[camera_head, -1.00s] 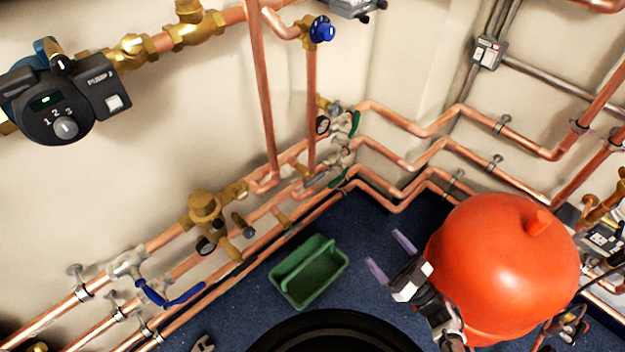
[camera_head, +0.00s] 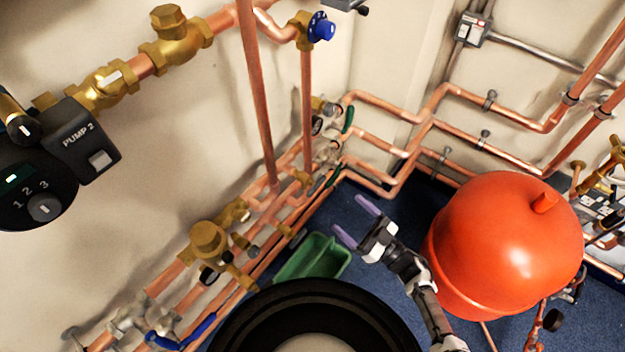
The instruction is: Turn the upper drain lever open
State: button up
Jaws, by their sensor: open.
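A green lever (camera_head: 347,119) sits on the upper valve of the pipe manifold, near the wall corner. A second green lever (camera_head: 334,176) is lower on the same manifold; the labels are too small to read. The upper green lever appears to be the upper drain lever, and it stands nearly upright in the picture. My gripper (camera_head: 356,221) is open and empty, its two purple fingers apart and pointing up-left. In the picture it is below and right of both levers, touching neither.
A large red tank (camera_head: 503,245) stands close right of my arm. A green tray (camera_head: 314,259) lies on the blue floor left of my gripper. Copper pipes (camera_head: 385,110) run along both walls. A blue lever (camera_head: 190,335) and a pump (camera_head: 75,150) are at left.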

aim_at(319, 187)
jog(key=p+x, duration=0.2)
jog(key=x, duration=1)
jog(key=shift+w+a+r, duration=0.1)
jog(key=shift+a, duration=0.05)
jog(key=c, duration=1)
